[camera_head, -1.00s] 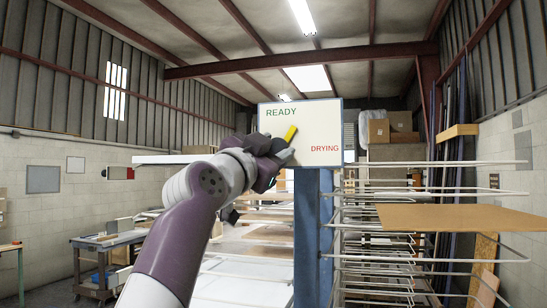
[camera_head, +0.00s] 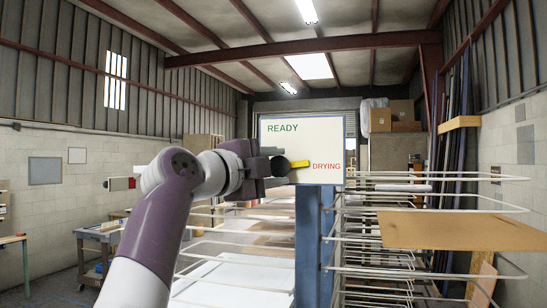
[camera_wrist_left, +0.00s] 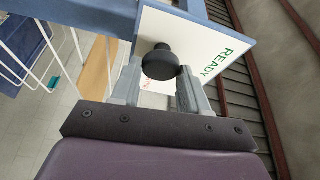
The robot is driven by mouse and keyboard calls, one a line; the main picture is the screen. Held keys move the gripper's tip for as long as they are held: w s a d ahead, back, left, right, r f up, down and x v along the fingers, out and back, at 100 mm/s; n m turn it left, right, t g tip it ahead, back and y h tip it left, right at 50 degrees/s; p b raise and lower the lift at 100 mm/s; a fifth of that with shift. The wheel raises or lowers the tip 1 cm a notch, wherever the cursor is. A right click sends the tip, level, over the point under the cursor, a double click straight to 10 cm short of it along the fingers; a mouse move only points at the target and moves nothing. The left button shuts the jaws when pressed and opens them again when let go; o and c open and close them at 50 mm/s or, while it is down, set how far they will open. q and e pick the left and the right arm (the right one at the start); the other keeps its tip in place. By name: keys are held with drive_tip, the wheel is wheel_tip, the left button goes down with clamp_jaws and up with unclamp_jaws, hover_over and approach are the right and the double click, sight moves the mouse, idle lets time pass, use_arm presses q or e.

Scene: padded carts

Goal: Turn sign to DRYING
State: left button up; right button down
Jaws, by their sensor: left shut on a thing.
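The sign (camera_head: 325,138) is a white board on a blue post, with green READY at its upper left and red DRYING at its lower right. Its yellow pointer (camera_head: 302,163) lies almost level, with its tip close to the word DRYING (camera_head: 326,166). The pointer sits on a dark round knob (camera_head: 281,166), also seen in the left wrist view (camera_wrist_left: 160,62). My left gripper (camera_head: 271,167) is shut on this knob, one finger on each side. In the left wrist view, the board shows behind the knob and DRYING is mostly hidden. My right gripper is out of view.
A white wire drying rack (camera_head: 410,250) with a brown panel (camera_head: 455,230) stands to the right of the blue post (camera_head: 308,245). More rack shelves with pale sheets stand to its left. A workbench (camera_head: 97,237) stands at the far left.

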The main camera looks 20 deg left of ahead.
use_arm(q)
drive_tip(key=shift+r+m+g+p, duration=0.1)
drive_tip(key=shift+m+g+p, duration=0.2)
drive_tip(key=shift+m+p, duration=0.3)
drive_tip(key=o, duration=1)
drive_tip(key=shift+w+a, duration=0.1)
